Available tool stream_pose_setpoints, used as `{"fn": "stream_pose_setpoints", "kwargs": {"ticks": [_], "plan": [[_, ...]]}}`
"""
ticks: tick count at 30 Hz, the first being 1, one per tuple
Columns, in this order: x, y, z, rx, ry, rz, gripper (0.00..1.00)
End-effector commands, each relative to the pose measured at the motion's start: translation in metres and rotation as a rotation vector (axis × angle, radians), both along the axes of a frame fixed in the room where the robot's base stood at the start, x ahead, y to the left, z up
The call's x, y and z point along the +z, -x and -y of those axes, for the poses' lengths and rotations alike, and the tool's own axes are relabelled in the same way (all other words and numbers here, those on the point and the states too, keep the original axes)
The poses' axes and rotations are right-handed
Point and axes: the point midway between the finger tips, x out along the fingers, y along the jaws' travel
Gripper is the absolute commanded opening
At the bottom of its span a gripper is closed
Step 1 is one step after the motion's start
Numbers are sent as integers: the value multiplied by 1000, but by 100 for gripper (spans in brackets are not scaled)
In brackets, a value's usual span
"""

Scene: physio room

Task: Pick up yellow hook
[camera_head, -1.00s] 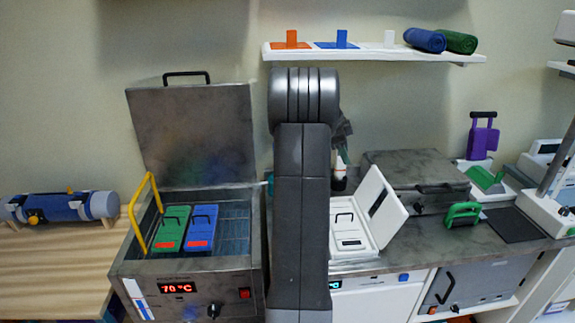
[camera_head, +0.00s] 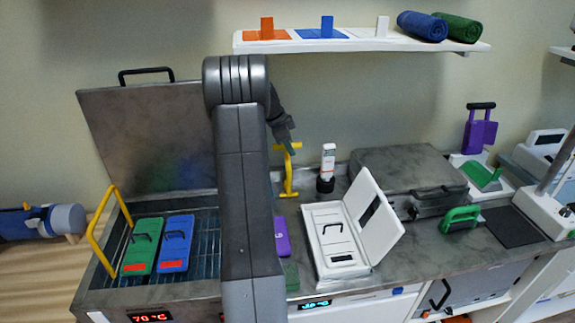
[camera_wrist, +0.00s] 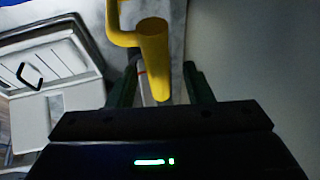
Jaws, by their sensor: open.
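The yellow hook (camera_head: 290,172) stands upright on the grey counter, just right of my arm in the head view. In the wrist view its thick yellow shaft (camera_wrist: 153,62) and curved arm fill the upper middle. My gripper (camera_wrist: 160,72) is open, with one dark green finger on each side of the shaft in the picture. The shaft's end lies near the fingers; I cannot tell whether it touches them. In the head view my gripper (camera_head: 288,146) is at the top of the hook, partly hidden by my arm.
An open steel bath (camera_head: 205,240) with green and blue packs is left of my arm. An open white box (camera_head: 322,265) and a white bottle-like device (camera_head: 327,165) stand right of the hook. A wall shelf (camera_head: 350,43) is above.

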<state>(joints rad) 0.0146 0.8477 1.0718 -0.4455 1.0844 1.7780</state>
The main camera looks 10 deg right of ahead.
Motion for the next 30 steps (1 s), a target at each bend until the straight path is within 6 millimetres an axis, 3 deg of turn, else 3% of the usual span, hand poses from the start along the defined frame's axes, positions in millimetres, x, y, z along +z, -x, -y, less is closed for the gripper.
{"fn": "stream_pose_setpoints", "kwargs": {"ticks": [4,11,18,30], "plan": [[-11,-1,5,0,-1,-1,46],[-13,-2,6,-1,-1,0,46],[-13,-2,5,-1,-1,0,0],[-11,-1,6,0,0,2,0]]}}
